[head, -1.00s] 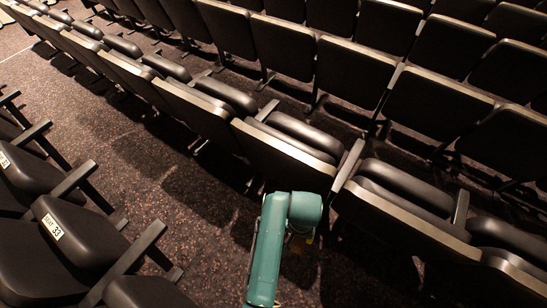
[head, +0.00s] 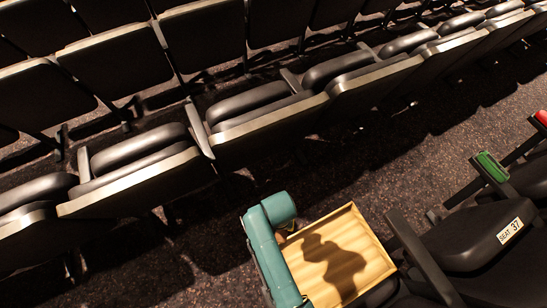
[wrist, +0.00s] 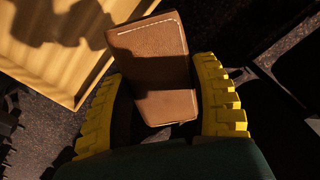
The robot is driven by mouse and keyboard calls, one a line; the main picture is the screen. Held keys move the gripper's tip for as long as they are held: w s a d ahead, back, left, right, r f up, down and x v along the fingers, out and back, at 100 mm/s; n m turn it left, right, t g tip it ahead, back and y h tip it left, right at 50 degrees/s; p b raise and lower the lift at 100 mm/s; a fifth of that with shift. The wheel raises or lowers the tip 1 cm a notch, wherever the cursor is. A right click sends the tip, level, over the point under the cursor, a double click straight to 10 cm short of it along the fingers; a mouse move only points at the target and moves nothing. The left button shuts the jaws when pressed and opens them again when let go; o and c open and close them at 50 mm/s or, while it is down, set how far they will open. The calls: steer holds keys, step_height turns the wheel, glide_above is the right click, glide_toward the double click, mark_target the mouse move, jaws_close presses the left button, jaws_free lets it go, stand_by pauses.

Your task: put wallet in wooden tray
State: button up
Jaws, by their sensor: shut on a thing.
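The wallet (wrist: 155,68) is brown leather with pale stitching along one edge. It shows in the wrist view between the yellow ridged fingers of my gripper (wrist: 165,105), which is shut on it. The wooden tray (wrist: 72,97) is at the upper left of the wrist view, beside the wallet; the wallet's far corner comes close to the tray's rim in the picture. In the head view the tray (head: 375,238) is at the lower middle, right of my green arm, with the arm's shadow across its floor. The wallet and gripper fingers are not visible in the head view.
Rows of dark folding seats (head: 275,125) fill the back. Another seat (head: 490,235) labelled 37 stands right of the tray. A green item (head: 491,166) and a red item (head: 541,117) rest on armrests at the right. Speckled carpet (head: 400,165) lies open between the rows.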

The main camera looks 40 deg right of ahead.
steer(key=s+d+f+m+b, duration=0.3)
steer(key=s+d+f+m, duration=0.15)
steer(key=s+f, duration=0.45)
steer(key=m+b, duration=0.3)
steer(key=m, duration=0.4)
glide_above(314, 270)
step_height(314, 270, down, 4)
step_height(314, 270, down, 10)
steer(key=b, duration=0.6)
steer(key=shift+w+b, duration=0.1)
steer(key=shift+b, duration=0.2)
steer(key=shift+r, duration=0.15)
steer(key=o, duration=1.2)
